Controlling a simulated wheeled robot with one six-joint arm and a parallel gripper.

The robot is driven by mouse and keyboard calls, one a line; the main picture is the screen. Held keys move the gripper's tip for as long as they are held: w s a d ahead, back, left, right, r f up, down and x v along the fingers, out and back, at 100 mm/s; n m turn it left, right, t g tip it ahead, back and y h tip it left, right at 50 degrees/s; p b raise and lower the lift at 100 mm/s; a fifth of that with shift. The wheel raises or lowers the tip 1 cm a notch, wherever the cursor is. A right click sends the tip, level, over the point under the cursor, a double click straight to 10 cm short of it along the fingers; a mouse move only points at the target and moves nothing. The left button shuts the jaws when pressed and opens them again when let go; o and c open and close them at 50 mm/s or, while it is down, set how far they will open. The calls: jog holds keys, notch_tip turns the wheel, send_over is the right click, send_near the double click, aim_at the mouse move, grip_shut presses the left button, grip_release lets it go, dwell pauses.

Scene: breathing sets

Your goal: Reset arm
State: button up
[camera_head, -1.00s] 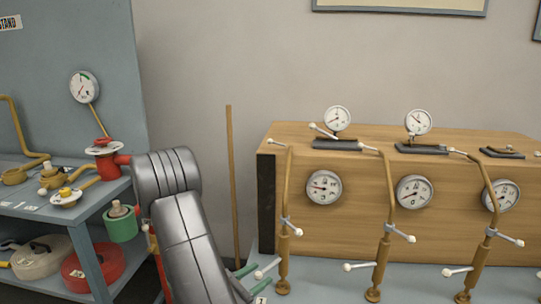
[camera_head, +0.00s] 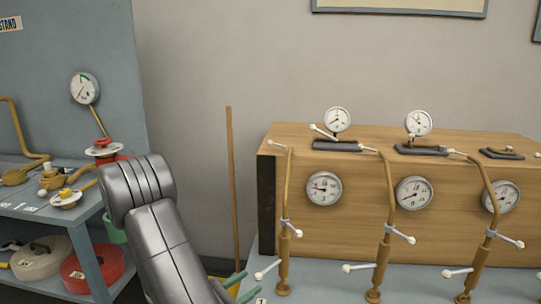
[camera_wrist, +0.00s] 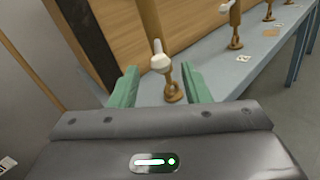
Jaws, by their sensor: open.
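My gripper shows in the wrist view (camera_wrist: 160,85) with its two green fingers apart and nothing between them touching. Beyond the fingers stands a brass pipe with a white-knobbed lever (camera_wrist: 160,62), apart from them. In the head view my grey arm (camera_head: 150,215) reaches up at the lower left. The tips of the green fingers (camera_head: 237,284) show at the bottom, left of the leftmost brass pipe (camera_head: 284,262) and its white lever (camera_head: 267,270). Most of the gripper is hidden behind the arm or below the picture.
A wooden panel (camera_head: 350,235) with several gauges and brass pipes stands on a grey bench at the right. A blue-grey shelf (camera_head: 85,240) with valves and hoses (camera_head: 92,268) is at the left, partly behind my arm. A wooden pole (camera_head: 231,180) leans against the wall between them.

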aim_at(256, 274)
jog(key=v, duration=0.9)
jog(key=x, duration=1.4)
jog(key=shift+w+a+m+g+h+p, duration=0.3)
jog(key=shift+a+m+g+h+p, duration=0.15)
jog(key=shift+a+m+g+h, duration=0.2)
jog(key=shift+d+r, duration=0.1)
jog(key=shift+d, duration=0.05)
